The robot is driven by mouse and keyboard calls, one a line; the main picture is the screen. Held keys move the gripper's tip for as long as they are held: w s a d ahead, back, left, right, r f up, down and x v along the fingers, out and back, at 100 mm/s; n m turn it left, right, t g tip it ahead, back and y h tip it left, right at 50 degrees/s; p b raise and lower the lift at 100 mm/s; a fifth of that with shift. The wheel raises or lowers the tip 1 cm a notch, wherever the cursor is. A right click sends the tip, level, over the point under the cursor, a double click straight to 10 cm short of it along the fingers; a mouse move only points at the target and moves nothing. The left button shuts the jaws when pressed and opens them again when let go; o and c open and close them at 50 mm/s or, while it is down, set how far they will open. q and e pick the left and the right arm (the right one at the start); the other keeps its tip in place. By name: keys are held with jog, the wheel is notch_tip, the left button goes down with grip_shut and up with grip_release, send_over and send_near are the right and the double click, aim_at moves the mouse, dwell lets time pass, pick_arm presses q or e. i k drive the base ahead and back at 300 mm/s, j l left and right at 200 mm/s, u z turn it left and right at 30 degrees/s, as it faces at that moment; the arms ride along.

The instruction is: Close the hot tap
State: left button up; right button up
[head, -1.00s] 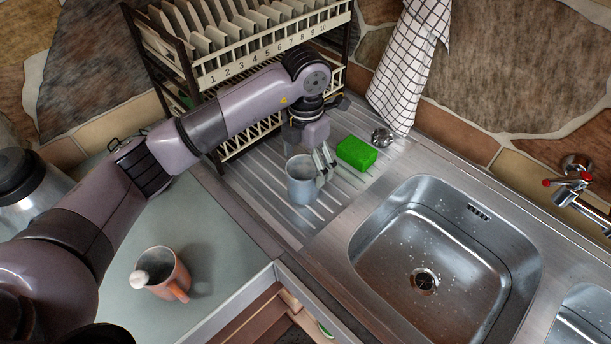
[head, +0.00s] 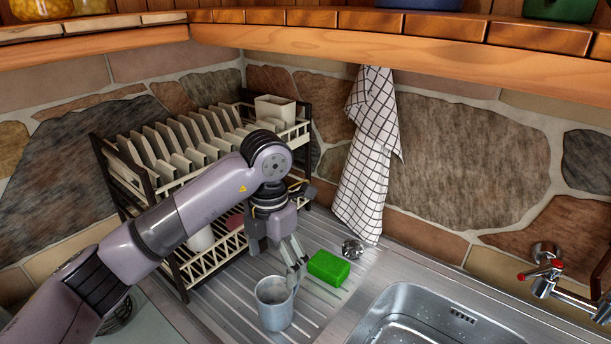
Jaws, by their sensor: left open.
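The tap with red-marked handles (head: 541,271) is on the stone wall at the right, above the sink, and its spout runs off the right edge. Whether the hot side is open, and whether water runs, I cannot tell. My left gripper (head: 289,262) is open over the drainboard, far to the left of the tap. Its fingers are at the rim of a grey-blue mug (head: 275,307); I cannot tell whether they touch it. My right gripper is not in view.
A green sponge (head: 328,268) and a small metal strainer (head: 352,249) lie on the drainboard. The dish rack (head: 181,268) stands behind my left arm. A checked towel (head: 366,160) hangs on the wall. The sink (head: 410,300) is at the bottom right. A wooden shelf (head: 400,52) runs above.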

aim_at(554, 267)
jog(key=k, duration=1.5)
